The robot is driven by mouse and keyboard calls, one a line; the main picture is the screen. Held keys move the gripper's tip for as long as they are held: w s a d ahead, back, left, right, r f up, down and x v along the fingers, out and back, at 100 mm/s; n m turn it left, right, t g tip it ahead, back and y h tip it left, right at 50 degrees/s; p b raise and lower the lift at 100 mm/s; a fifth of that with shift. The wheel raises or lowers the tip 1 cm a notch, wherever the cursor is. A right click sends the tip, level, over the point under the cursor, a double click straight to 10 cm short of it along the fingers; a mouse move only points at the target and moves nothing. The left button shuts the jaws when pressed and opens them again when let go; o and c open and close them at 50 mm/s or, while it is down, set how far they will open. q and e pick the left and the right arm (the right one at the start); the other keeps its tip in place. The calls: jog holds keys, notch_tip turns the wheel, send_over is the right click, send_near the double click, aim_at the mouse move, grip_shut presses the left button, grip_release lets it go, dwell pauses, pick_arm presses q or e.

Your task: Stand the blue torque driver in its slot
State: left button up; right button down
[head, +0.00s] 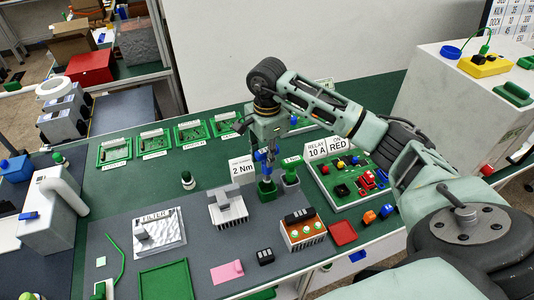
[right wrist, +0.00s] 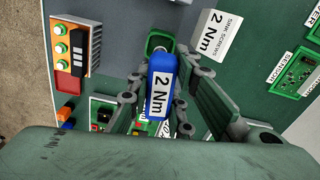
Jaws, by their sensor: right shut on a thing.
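The blue torque driver (right wrist: 160,84) carries a white "2 Nm" label and is held between the fingers of my right gripper (right wrist: 163,90). In the head view my right gripper (head: 266,152) points down, shut on the driver, right above a green holder (head: 267,188). In the right wrist view the green square holder (right wrist: 158,42) shows just beyond the driver's far end. The driver's tip is hidden, so I cannot tell whether it is inside the slot. My left gripper is not in view.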

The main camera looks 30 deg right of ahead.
aim_at(267, 171)
notch_tip(267, 171, down, 5)
jog(key=b, duration=0.3)
jog(key=shift+r, duration=0.15)
jog(key=shift+f+b, duration=0.85)
jog(key=shift+b, duration=0.1)
jog(key=shift+f, duration=0.1)
pick_arm(q)
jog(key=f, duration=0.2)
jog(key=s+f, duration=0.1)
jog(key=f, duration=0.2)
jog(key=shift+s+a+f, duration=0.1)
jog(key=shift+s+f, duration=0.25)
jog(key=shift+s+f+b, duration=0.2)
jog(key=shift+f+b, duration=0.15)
jog(key=shift+b, duration=0.05)
pick_arm(e)
jog(key=shift+f, duration=0.3)
jog(key=c, duration=1.5)
grip_release()
